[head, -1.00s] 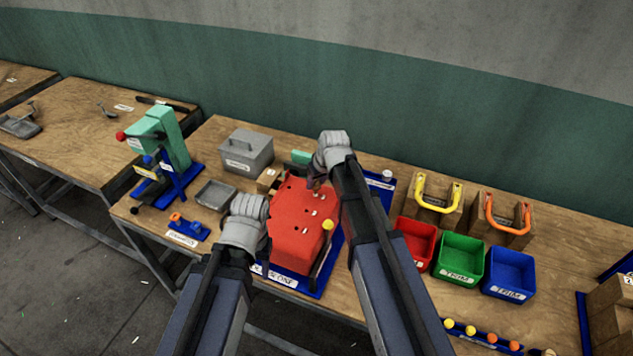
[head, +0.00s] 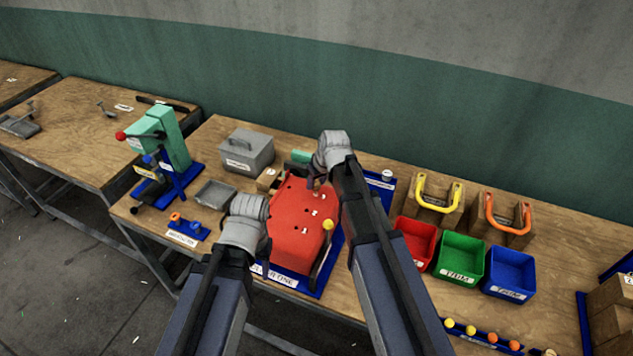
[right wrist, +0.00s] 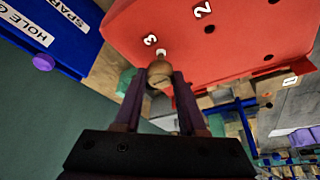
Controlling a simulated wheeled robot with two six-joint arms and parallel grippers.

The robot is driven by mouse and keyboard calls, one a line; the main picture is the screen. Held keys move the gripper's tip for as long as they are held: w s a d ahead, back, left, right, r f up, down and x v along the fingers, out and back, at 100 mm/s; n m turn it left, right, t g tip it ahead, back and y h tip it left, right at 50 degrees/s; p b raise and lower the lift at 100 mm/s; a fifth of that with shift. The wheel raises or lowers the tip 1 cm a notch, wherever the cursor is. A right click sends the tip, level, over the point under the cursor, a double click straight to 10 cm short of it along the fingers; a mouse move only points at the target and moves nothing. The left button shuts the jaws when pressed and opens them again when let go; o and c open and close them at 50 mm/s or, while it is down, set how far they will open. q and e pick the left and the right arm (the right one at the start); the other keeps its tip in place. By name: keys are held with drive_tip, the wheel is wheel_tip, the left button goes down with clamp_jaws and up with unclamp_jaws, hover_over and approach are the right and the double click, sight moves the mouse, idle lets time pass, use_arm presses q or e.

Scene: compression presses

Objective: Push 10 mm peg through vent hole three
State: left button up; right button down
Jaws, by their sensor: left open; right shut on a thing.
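The red block (head: 297,222) sits on a blue base on the bench, with numbered labels beside holes in its top. My right gripper (right wrist: 165,82) is shut on a peg tool with a round tan handle (right wrist: 160,73). Its pale tip (right wrist: 160,53) is at the red block, next to the label 3 (right wrist: 150,40); whether it is inside the hole cannot be told. In the head view my right gripper (head: 317,184) is over the far part of the block. My left gripper (head: 247,222) is open by the block's near left side, its fingers mostly hidden by my wrist.
A green press (head: 168,140) stands at the left, beside a grey lidded box (head: 247,150) and a grey tray (head: 214,194). Red (head: 418,243), green (head: 460,258) and blue (head: 510,273) bins stand to the right. A yellow-topped lever (head: 328,225) rises at the block's right side.

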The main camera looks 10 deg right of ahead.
drive_tip(key=shift+f+b, duration=0.4)
idle(0.8)
drive_tip(key=shift+r, duration=0.15)
drive_tip(key=shift+r+p, duration=2.9)
drive_tip(key=shift+p, duration=0.15)
